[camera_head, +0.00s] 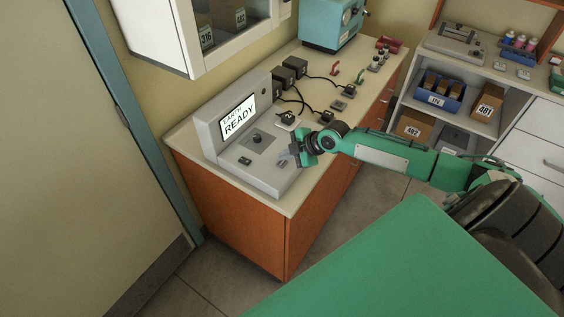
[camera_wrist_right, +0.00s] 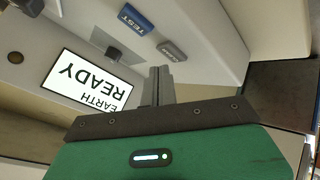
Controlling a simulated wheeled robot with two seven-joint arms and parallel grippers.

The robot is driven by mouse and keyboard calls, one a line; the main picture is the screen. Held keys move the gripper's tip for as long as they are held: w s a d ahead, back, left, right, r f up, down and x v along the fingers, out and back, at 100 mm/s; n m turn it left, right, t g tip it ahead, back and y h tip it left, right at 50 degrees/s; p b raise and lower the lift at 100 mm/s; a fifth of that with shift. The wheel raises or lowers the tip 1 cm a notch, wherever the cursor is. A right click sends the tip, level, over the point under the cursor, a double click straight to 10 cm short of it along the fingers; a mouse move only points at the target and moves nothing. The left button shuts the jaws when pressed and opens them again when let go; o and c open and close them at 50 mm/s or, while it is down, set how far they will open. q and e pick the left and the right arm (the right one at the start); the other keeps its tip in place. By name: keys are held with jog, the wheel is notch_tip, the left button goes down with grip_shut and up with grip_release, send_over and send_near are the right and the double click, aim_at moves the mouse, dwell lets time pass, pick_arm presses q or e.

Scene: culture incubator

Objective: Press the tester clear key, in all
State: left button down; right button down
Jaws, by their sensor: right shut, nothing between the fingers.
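The tester (camera_head: 212,144) is a pale grey console on the bench, its lit screen (camera_head: 238,117) reading "EARTH READY". In the right wrist view the screen (camera_wrist_right: 92,80) appears upside down. That view also shows a blue key marked TEST (camera_wrist_right: 136,19) and a grey key (camera_wrist_right: 172,51) beside it, whose lettering is too small to read surely. My right gripper (camera_head: 287,157) is shut and empty over the right part of the tester's front panel. In the wrist view its fingertips (camera_wrist_right: 160,70) are close to the grey key; I cannot tell whether they touch it. My left gripper is not in view.
Black adapters (camera_head: 289,72) with cables lie behind the tester. A teal machine (camera_head: 332,24) stands at the bench's far end. A white glass-fronted cabinet (camera_head: 160,36) hangs above. Shelves with boxes (camera_head: 487,104) stand at the right. Floor (camera_head: 225,270) is open before the bench.

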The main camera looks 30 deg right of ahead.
aim_at(285, 164)
jog(key=shift+r, duration=0.1)
jog(key=shift+r+p, duration=1.7)
jog(key=shift+r, duration=0.75)
jog(key=shift+a+f, duration=0.1)
